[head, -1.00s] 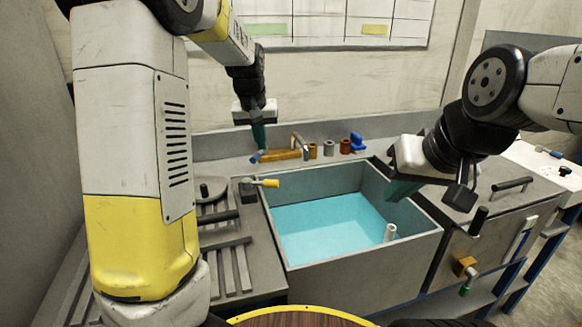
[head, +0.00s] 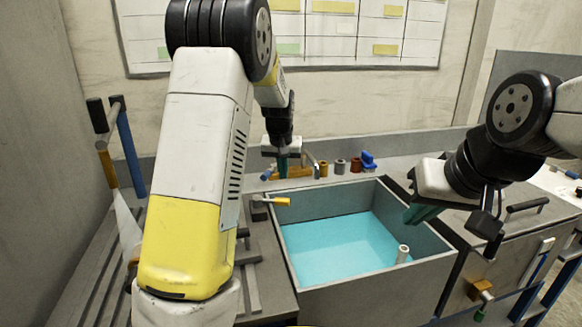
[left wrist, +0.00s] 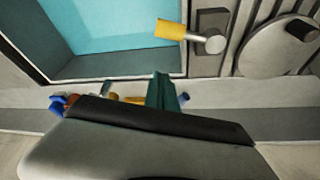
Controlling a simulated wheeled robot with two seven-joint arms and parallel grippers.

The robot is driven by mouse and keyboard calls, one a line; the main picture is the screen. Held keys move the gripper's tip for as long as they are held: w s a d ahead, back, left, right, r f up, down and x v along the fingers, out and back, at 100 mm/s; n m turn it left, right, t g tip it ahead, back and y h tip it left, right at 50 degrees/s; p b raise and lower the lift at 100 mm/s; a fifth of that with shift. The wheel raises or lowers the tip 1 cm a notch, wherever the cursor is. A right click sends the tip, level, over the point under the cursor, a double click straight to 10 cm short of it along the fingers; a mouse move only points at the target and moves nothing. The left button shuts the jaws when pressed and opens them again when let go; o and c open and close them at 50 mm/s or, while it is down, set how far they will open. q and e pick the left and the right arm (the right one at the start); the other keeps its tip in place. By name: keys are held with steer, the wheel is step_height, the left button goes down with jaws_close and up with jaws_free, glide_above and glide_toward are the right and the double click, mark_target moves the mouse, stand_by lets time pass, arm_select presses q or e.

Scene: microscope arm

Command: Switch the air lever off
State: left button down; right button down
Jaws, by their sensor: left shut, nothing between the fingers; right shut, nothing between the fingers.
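No label marks which part is the air lever. A lever with a yellow handle (head: 276,201) sits on a grey block at the sink's left rim, its handle pointing right over the sink; it also shows in the left wrist view (left wrist: 171,29). An orange bar with a blue end (head: 296,172) lies on the ledge behind the sink. My left gripper (head: 283,168), teal-fingered and shut, points down at this bar; contact cannot be told. Its fingers (left wrist: 163,93) partly hide the bar in the left wrist view. My right gripper (head: 422,212) is shut over the sink's right side.
A blue post (head: 131,150) stands at far left.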

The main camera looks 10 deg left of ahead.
mark_target(273, 202)
arm_select(q)
steer(key=f, duration=0.2)
steer(key=s+f, duration=0.2)
steer(key=f, duration=0.1)
steer(key=shift+f, duration=0.3)
